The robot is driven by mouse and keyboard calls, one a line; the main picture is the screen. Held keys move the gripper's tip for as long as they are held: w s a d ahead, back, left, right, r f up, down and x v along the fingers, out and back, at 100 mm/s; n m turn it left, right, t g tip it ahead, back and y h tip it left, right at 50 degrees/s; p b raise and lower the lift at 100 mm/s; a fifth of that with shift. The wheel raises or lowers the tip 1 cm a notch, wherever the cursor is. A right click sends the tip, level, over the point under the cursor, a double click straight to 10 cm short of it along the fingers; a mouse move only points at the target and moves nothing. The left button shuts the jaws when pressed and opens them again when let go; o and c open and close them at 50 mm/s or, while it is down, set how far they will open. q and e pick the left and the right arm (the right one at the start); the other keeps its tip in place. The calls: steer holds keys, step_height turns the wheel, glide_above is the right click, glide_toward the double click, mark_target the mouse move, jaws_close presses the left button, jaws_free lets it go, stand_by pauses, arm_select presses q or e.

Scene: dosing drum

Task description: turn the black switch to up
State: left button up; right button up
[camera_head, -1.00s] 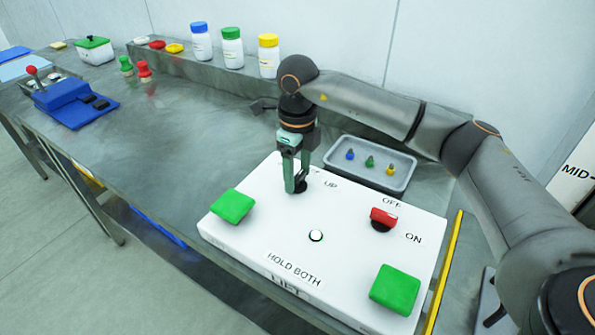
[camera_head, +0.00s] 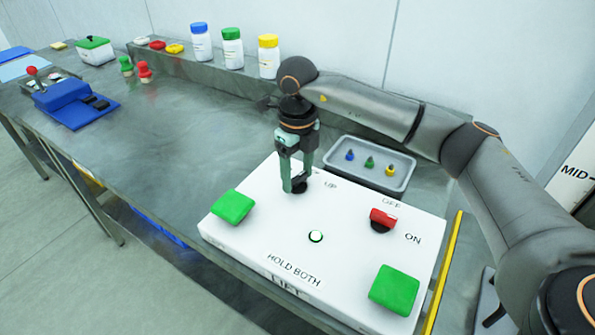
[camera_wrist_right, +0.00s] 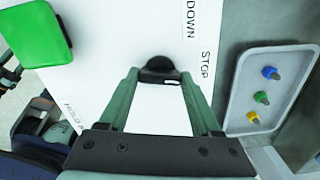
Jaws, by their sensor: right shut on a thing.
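The white control panel (camera_head: 265,225) lies on the bench. The black switch (camera_wrist_right: 162,66) is a round knob near the panel's back edge, left of the UP label (camera_head: 330,185) in the head view. My right gripper (camera_head: 296,186) points down at it, its green fingers on either side of the knob. In the wrist view my right gripper (camera_wrist_right: 160,77) is closed on the switch's dark grip. The fingers hide much of the switch in the head view, so I cannot tell its setting. DOWN (camera_wrist_right: 190,18) and STOP (camera_wrist_right: 205,64) labels show beside it.
The panel also carries a red switch (camera_head: 383,217), two green pads (camera_head: 233,206) (camera_head: 394,289) and a small round button (camera_head: 315,236). A grey tray (camera_head: 335,158) with small coloured pieces stands behind. Bottles (camera_head: 232,48) stand on a back ledge. Bench space left of the panel is clear.

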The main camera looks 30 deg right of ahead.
mark_target(297, 177)
steer(key=m, duration=0.3)
steer(key=shift+r+p, duration=0.1)
steer(key=shift+p, duration=0.2)
steer(key=shift+m, duration=1.9)
steer(key=o, duration=1.4)
step_height(297, 177, up, 12)
steer(key=shift+r, duration=0.2)
steer(key=shift+s, duration=0.1)
